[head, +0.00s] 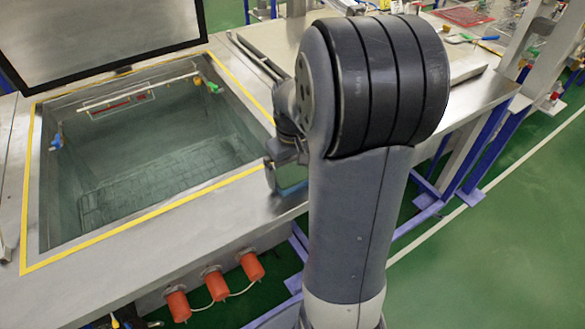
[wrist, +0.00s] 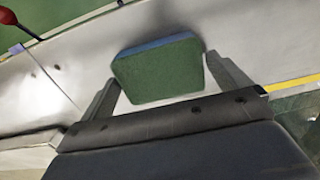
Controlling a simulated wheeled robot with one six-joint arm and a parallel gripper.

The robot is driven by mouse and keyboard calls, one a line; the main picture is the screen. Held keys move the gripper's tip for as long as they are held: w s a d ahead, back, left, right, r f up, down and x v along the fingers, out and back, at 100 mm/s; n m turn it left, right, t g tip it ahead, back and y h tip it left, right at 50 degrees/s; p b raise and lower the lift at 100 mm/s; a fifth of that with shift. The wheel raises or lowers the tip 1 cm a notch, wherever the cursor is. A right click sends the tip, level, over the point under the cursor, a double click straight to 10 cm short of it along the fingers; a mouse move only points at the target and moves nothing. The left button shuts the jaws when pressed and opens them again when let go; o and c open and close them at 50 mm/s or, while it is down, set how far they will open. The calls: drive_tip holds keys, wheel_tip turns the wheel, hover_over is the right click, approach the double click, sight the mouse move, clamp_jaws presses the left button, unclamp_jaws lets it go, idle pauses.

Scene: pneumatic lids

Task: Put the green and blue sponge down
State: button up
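The green and blue sponge (wrist: 158,72) is between the two fingertips of my gripper (wrist: 160,72) in the wrist view. Its green face is towards the camera and a blue layer shows along its far edge. A fingertip meets it on each side, so my gripper is shut on it. The metal worktop lies behind the sponge; I cannot tell whether they touch. In the head view my arm hides most of my gripper (head: 287,168), and a bit of the sponge (head: 292,174) shows low at the worktop's front edge, right of the basin.
A sunken basin (head: 34,190) edged in yellow tape is open at the left, its dark-framed lid (head: 100,35) raised behind. Orange-red knobs (head: 214,284) stick out at the worktop's front. Metal rails (head: 255,55) lie behind my arm. Bare worktop (head: 125,262) runs before the basin.

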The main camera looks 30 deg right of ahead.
sight(293, 173)
drive_tip(key=shift+o, duration=0.2)
wheel_tip(293, 173, up, 12)
drive_tip(key=shift+r, duration=0.2)
idle(0.3)
wheel_tip(293, 173, down, 12)
drive_tip(key=shift+r, duration=0.1)
drive_tip(key=shift+p, duration=0.3)
drive_tip(key=shift+r, duration=1.55)
